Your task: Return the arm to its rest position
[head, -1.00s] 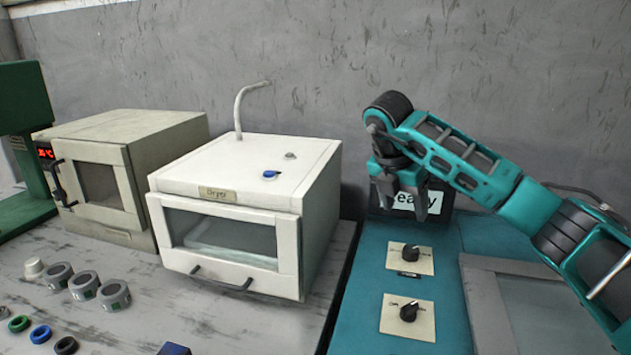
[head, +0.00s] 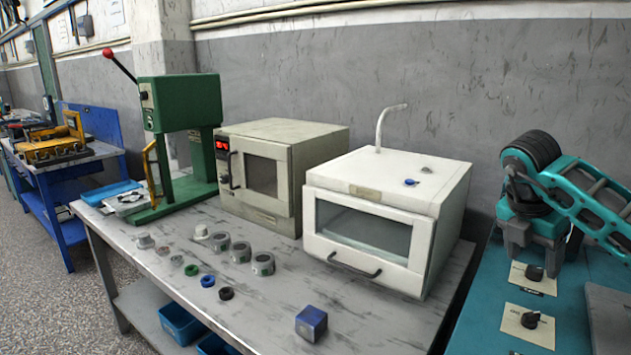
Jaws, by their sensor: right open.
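My left gripper and left arm are not in view.
The teal bench (head: 475,325) carries a second knob plate (head: 528,325). Left of it stand the white dryer (head: 400,190), a beige oven (head: 270,170) and a green press (head: 185,120). Several rings and a blue cube (head: 311,322) lie on the grey table (head: 375,325).

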